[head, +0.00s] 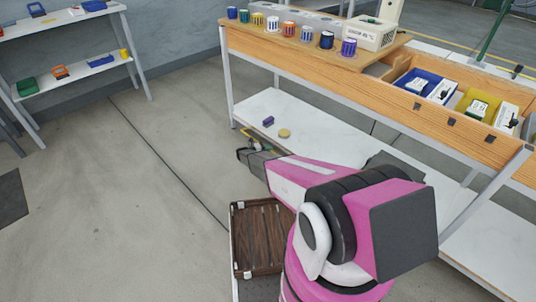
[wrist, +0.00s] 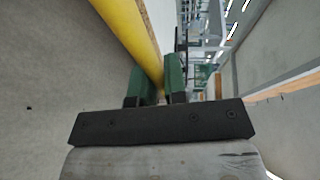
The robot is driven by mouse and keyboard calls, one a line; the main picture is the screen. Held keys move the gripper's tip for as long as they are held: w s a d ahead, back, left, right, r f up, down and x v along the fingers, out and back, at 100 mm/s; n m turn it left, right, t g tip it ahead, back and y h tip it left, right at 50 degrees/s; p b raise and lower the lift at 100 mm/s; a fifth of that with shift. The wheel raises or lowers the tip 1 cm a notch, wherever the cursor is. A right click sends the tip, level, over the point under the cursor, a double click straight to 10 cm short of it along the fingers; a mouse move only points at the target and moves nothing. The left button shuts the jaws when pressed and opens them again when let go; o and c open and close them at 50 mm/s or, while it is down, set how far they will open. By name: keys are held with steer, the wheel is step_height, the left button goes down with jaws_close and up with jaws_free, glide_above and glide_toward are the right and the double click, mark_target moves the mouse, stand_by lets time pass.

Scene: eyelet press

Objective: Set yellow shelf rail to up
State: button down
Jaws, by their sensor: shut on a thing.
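The yellow shelf rail (wrist: 128,32) is a long yellow bar in the wrist view. It runs from the top left down between the green finger pads of my gripper (wrist: 157,80). My gripper is shut on it. In the head view my gripper (head: 246,150) is beside the front of the bench's white lower shelf, near its left end. Only a small bit of yellow shows there, and the arm and gripper hide most of the rail. I cannot tell the rail's full length or how it is fixed.
A brown slatted crate (head: 258,237) is beside my arm. Open floor lies left.

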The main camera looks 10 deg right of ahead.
steer(key=w+d+r+n+g+y, duration=0.2)
steer(key=w+d+r+g+y, duration=0.1)
steer(key=w+d+r+y, duration=0.3)
steer(key=shift+d+r+y, duration=0.4)
steer(key=shift+d+r, duration=0.35)
steer(key=shift+d, duration=0.5)
steer(key=shift+w+d, duration=0.1)
steer(key=shift+w, duration=0.05)
steer(key=c, duration=1.2)
jaws_free()
steer(key=v, duration=1)
steer(key=shift+a+r, duration=0.3)
